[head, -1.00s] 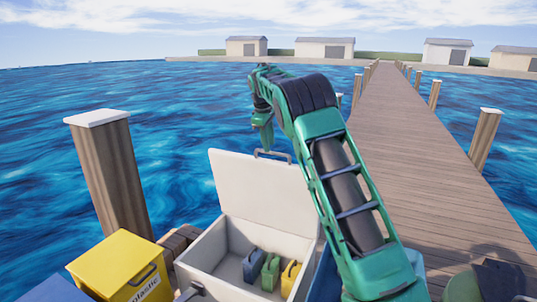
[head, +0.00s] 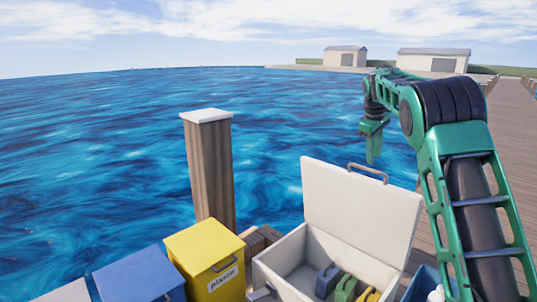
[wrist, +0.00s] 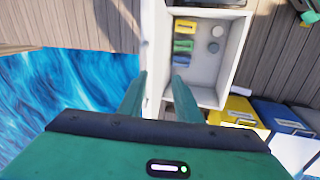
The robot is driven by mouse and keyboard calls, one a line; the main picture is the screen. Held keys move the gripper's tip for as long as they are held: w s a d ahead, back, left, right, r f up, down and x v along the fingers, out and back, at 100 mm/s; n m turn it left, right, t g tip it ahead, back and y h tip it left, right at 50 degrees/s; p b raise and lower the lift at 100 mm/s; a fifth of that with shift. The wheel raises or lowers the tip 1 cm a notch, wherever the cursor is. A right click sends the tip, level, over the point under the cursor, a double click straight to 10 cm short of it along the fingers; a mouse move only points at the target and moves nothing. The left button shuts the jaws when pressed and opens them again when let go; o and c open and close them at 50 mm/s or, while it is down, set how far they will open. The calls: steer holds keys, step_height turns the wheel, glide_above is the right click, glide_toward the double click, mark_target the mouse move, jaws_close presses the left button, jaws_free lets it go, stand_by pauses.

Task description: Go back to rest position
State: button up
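My green gripper (head: 373,150) hangs fingers-down just above the top edge and handle (head: 368,172) of the raised white lid (head: 360,210). In the wrist view its two fingers (wrist: 157,88) are spread apart with nothing held between them. The lid stands open, leaning slightly back on the white hatch box (head: 283,258). The wrist view looks down into the box (wrist: 205,98), right of the fingers. Whether a fingertip touches the handle is hard to tell.
A yellow plastic bin (head: 205,255) and a blue bin (head: 140,278) stand left. A wooden post (head: 210,170) rises behind. Open water lies beyond; the pier is right.

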steer(key=s+d+r+m+g+y, duration=0.15)
steer(key=s+m, duration=0.25)
steer(key=s, duration=1.1)
steer(key=s+d+f+m, duration=0.1)
steer(key=s+d+m, duration=0.25)
steer(key=s, duration=1.05)
steer(key=s+a+f+m, duration=0.2)
steer(key=s+f, duration=0.1)
steer(key=s, duration=0.6)
steer(key=s+a+f+m, duration=0.2)
steer(key=s+f, duration=0.2)
steer(key=s, duration=0.6)
steer(key=s+a+f+m+y, duration=0.1)
steer(key=s+a+f+m, duration=0.1)
steer(key=s, duration=0.8)
steer(key=shift+a+f+g, duration=0.35)
steer(key=shift+a+f, duration=0.05)
steer(key=shift+f, duration=0.45)
steer(key=shift+w+f, duration=0.25)
steer(key=shift+w, duration=0.35)
